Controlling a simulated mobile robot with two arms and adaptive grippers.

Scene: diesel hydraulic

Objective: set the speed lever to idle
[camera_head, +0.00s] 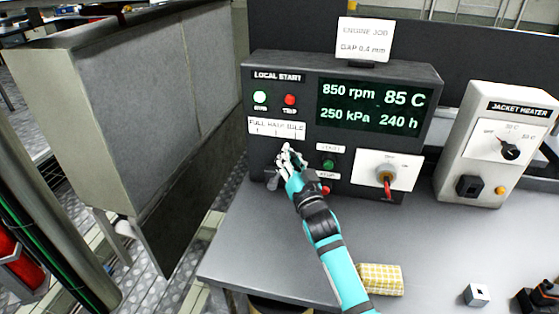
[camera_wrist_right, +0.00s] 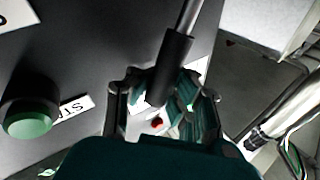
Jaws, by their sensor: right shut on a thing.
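The speed lever shows in the right wrist view as a metal rod with a black grip (camera_wrist_right: 172,65). In the head view the lever is hidden by my right gripper (camera_head: 287,158). That gripper is in front of the dark control box (camera_head: 350,70), just below the white plate (camera_head: 277,128) reading FULL, HALF, IDLE. In the right wrist view the fingers of my right gripper (camera_wrist_right: 162,108) are on both sides of the black grip and shut on it. The lever's exact setting cannot be read. My left gripper is not in view.
A green START button (camera_head: 328,164) and a red STOP button (camera_head: 323,189) are close right of my right gripper. A rotary switch with a red key tag (camera_head: 386,175) is farther right.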

